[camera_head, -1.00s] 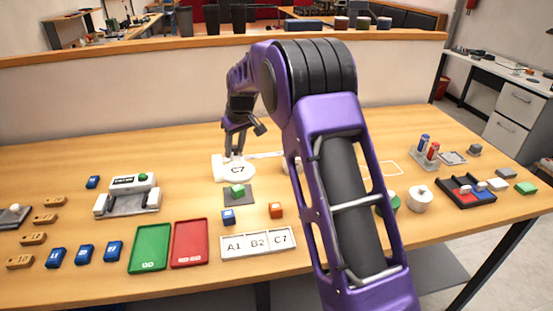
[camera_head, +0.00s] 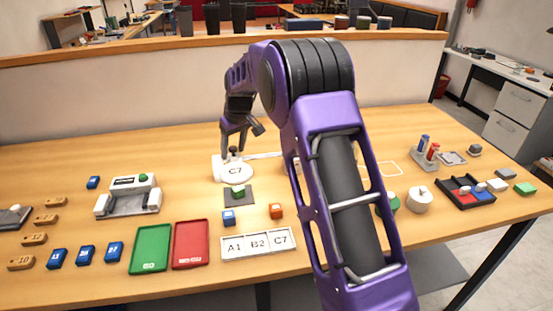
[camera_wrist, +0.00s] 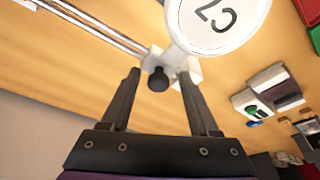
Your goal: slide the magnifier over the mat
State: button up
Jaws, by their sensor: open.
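The magnifier (camera_head: 235,172) is white with a round lens reading C7 and stands at the back middle of the table. Its lens also shows at the top of the wrist view (camera_wrist: 218,18). A dark round knob (camera_wrist: 158,78) sits on its white slider, on a pale rail (camera_head: 267,156). My gripper (camera_head: 235,150) is open. In the wrist view its fingertips (camera_wrist: 157,76) lie on either side of the knob, apart from it; I cannot tell the exact height.
Green (camera_head: 150,248) and red (camera_head: 190,244) trays are front left. A grey device (camera_head: 130,203) stands left. My arm hides part of the right side.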

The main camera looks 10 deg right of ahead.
jog(key=shift+w+r+p, duration=0.1)
jog(key=shift+r+p, duration=1.85)
jog(key=shift+r, duration=1.2)
jog(key=shift+r, duration=0.1)
